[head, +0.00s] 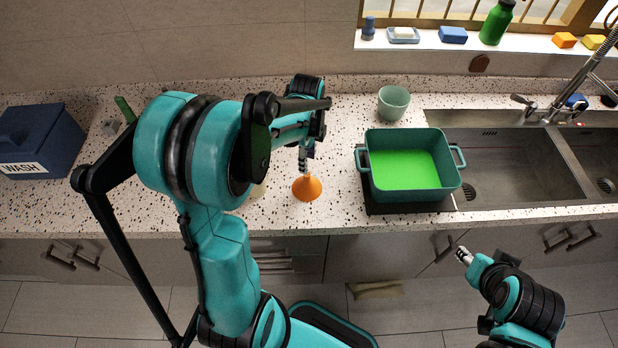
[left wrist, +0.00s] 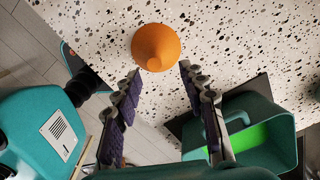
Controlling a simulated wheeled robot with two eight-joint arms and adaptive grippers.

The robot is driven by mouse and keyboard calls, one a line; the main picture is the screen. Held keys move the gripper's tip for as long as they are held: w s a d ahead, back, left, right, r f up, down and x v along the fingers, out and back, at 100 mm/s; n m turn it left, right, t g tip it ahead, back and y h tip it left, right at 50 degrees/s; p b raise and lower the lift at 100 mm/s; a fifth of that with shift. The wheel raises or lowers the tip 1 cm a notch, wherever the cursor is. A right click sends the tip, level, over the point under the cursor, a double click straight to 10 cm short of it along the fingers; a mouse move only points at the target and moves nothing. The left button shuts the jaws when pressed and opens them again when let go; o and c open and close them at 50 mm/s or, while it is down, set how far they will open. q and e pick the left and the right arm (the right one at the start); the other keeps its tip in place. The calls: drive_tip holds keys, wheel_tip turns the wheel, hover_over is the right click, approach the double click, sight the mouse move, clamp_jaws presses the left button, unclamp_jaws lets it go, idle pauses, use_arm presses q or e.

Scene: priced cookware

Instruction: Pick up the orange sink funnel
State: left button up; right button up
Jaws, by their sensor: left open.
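The orange sink funnel (head: 307,188) stands on the speckled counter, wide end down with its narrow end up, left of the green basin. In the left wrist view the funnel (left wrist: 156,47) lies just beyond the fingertips, roughly between their lines. My left gripper (head: 305,166) is above and slightly behind the funnel in the head view, pointing down. In the left wrist view its two fingers (left wrist: 160,72) are spread apart with nothing between them. My right gripper (head: 463,255) is in front of the counter, away from the funnel; its finger opening is too small to tell.
A teal basin (head: 458,190) with a green inside stands right of the funnel, beside the sink (head: 520,195). A pale green cup (head: 393,102) stands behind. A blue WASH box (head: 50,135) is at far left. Counter around the funnel is mostly clear.

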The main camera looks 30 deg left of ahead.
sight(307, 182)
use_arm(q)
drive_tip(key=f, duration=0.2)
drive_tip(key=f+b, duration=0.1)
drive_tip(key=f, duration=0.3)
drive_tip(key=shift+s+d, duration=0.1)
drive_tip(key=shift+s, duration=0.3)
clamp_jaws()
